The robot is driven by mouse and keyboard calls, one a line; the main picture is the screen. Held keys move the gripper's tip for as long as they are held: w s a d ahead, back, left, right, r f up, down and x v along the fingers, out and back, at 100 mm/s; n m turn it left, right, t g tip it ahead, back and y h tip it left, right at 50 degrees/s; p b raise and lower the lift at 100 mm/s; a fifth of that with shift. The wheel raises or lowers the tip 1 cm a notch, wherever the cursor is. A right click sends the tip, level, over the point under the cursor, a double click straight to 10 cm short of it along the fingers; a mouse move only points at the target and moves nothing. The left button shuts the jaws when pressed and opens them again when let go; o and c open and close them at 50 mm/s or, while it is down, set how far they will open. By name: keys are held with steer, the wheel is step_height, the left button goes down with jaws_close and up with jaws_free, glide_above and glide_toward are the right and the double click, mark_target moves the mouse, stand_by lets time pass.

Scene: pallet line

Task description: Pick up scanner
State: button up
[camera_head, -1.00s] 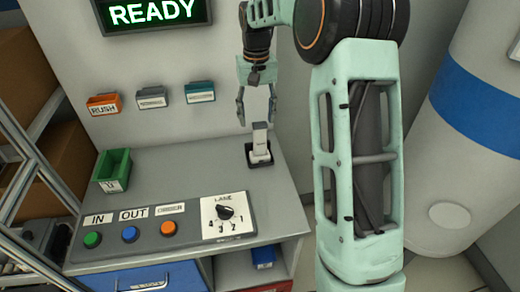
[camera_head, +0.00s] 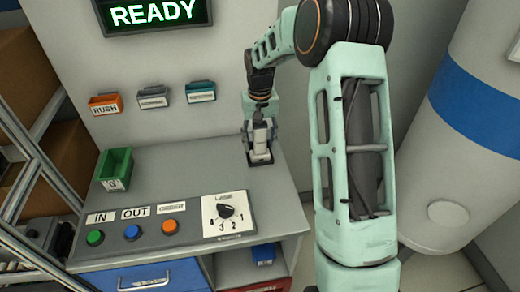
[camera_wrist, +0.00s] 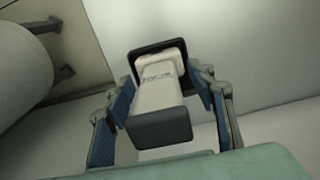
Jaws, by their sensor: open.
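The scanner (camera_head: 261,139) is white with a dark end and stands upright in a black cradle (camera_head: 260,159) at the right rear of the counter. It also shows in the wrist view (camera_wrist: 156,95), with its dark end (camera_wrist: 159,128) nearest the camera and the black cradle (camera_wrist: 141,50) behind it. My gripper (camera_head: 261,125) is at the scanner from above. In the wrist view my gripper (camera_wrist: 163,110) is open, with one blue-padded finger on each side of the scanner. A gap shows on at least the right side.
A green bin (camera_head: 115,169) stands at the counter's left. A button panel with a lane dial (camera_head: 226,211) lies in front. Small labelled bins (camera_head: 201,92) hang on the wall behind. A large white and blue cylinder (camera_head: 478,110) stands at right.

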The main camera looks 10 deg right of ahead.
steer(key=shift+c, duration=0.5)
steer(key=c, duration=1.3)
steer(key=shift+r, duration=0.15)
